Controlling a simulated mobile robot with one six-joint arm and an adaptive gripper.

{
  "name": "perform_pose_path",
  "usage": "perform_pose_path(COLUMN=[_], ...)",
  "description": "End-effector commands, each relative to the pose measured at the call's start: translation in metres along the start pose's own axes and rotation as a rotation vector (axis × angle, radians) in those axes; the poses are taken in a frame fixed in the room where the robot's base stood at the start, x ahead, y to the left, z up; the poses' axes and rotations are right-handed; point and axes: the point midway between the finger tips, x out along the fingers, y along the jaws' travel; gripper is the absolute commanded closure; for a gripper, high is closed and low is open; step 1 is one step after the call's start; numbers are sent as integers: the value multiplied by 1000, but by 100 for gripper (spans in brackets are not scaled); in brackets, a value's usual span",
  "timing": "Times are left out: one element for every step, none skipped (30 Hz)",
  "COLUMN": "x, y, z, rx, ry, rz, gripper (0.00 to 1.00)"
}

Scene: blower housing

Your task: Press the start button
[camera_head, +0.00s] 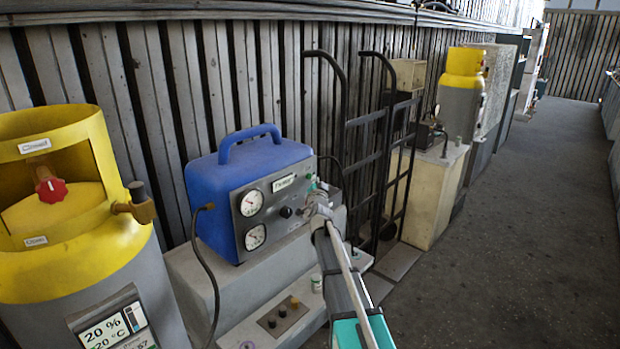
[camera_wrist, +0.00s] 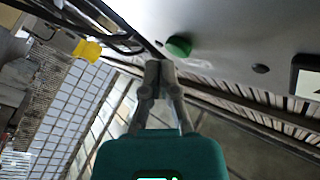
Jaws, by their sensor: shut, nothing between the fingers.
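The blue machine (camera_head: 262,165) has a grey front panel with two round gauges and a small label. A round green button (camera_wrist: 179,46) sticks out of the grey panel (camera_wrist: 225,30) in the wrist view. In the wrist view the fingertips (camera_wrist: 159,65) are just beside and below the green button. I cannot tell whether they touch it.
A black knob (camera_head: 286,212) is left of my gripper on the panel. A yellow-topped grey tank (camera_head: 60,220) stands at the left. A black hand truck (camera_head: 345,130) leans by the wall behind my gripper. The floor (camera_head: 520,230) to the right is clear.

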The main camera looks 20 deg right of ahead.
Motion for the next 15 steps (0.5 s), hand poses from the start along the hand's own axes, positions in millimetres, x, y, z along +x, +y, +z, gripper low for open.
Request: perform_pose_path(x=[0,0,0,0,0,0,0,0,0,0,1,1,2,2,3], y=[0,0,0,0,0,0,0,0,0,0,0,-1,-1,-2,-2], z=[0,0,0,0,0,0,0,0,0,0,0,1,1,2,2], rx=[0,0,0,0,0,0,0,0,0,0,0,0,0,0,0], ry=[0,0,0,0,0,0,0,0,0,0,0,0,0,0,0], rz=[0,0,0,0,0,0,0,0,0,0,0,0,0,0,0], gripper=[100,100,100,100,100,100,100,100,100,100,100,100,100,100,100])
